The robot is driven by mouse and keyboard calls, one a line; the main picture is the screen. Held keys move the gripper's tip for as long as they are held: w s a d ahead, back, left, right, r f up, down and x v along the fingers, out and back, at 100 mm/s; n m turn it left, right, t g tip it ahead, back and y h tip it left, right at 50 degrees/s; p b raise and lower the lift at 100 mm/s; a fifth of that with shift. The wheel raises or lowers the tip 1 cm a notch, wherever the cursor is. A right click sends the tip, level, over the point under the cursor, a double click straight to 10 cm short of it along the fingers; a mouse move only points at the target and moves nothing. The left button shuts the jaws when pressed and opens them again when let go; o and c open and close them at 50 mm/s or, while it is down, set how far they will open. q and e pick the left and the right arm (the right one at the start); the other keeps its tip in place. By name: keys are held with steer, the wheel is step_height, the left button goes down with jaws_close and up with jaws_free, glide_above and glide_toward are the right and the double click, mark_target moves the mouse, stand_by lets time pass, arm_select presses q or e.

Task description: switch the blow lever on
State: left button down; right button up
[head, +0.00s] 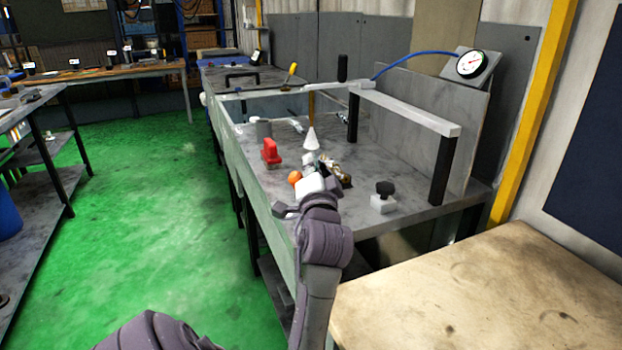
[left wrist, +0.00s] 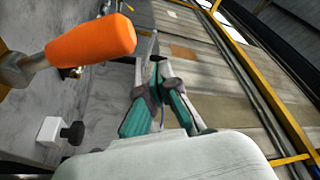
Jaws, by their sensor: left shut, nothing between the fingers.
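A lever with an orange handle (left wrist: 95,40) on a metal rod fills the upper left of the left wrist view. In the head view its orange end (head: 295,177) shows just left of my left gripper (head: 328,163). In the left wrist view my left gripper (left wrist: 157,75) is shut and empty, its teal-sided fingers to the right of the orange handle. A gap shows between handle and fingers there; the depth between them is unclear. The lever's base is partly hidden. My right gripper is not in view.
A red part (head: 270,151) and a white cone (head: 311,140) stand on the grey bench. A white block with a black knob (head: 384,197) sits to the right, also in the left wrist view (left wrist: 62,131). A grey rail (head: 410,112) on black posts and a gauge (head: 470,64) stand behind.

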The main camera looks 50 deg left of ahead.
arm_select(q)
step_height(320, 180, up, 5)
steer(key=shift+w+d+r, duration=0.1)
stand_by(0.7)
